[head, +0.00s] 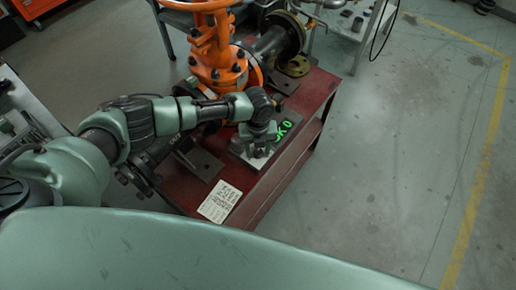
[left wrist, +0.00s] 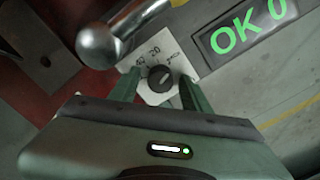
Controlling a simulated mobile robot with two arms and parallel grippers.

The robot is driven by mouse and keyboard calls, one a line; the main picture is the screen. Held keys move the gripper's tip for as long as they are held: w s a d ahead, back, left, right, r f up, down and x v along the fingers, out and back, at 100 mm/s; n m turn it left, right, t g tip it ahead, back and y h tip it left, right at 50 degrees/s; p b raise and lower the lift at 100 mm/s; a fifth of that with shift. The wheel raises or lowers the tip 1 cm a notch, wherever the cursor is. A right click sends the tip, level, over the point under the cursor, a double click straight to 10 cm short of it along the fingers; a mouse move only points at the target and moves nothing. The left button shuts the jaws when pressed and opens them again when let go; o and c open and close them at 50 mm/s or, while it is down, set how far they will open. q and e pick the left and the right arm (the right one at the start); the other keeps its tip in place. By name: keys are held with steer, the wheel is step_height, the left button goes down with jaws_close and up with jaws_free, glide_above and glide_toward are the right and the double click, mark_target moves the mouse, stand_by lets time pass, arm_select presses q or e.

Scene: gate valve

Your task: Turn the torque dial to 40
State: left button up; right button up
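The torque dial (left wrist: 160,78) is a small dark round knob on a white plate (left wrist: 157,47) with printed numbers, of which 20 is the clearest. A display (left wrist: 248,27) beside it shows green "OK 0"; this readout also shows in the head view (head: 284,130). My left gripper (left wrist: 160,90) is open, one finger on each side of the dial, with small gaps to the knob. In the head view the left gripper (head: 259,151) is over the dial's box and hides the dial. My right gripper is in neither view.
An orange valve (head: 216,48) stands on the red bench (head: 262,205) behind my left arm. A printed card (head: 220,202) lies near the front edge. A rounded metal lever end (left wrist: 98,45) is close to the left finger. Floor to the right is clear.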

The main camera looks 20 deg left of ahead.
arm_select(q)
jaws_close()
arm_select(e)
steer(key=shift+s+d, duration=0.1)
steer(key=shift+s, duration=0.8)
arm_select(q)
steer(key=shift+n, duration=0.4)
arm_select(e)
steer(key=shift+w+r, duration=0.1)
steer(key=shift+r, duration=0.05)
arm_select(q)
steer(key=shift+r+n+p, duration=0.1)
steer(key=shift+n+p, duration=0.5)
steer(key=shift+n, duration=0.5)
steer(key=n+p, duration=0.2)
steer(key=n, duration=0.4)
steer(key=n+p, duration=0.2)
steer(key=n, duration=0.3)
steer(key=shift+d+n+p, duration=0.1)
steer(key=shift+n+p, duration=0.2)
steer(key=shift+p, duration=0.05)
steer(key=shift+w+n+p, duration=0.1)
steer(key=shift+n+p, duration=0.45)
steer(key=shift+n, duration=0.95)
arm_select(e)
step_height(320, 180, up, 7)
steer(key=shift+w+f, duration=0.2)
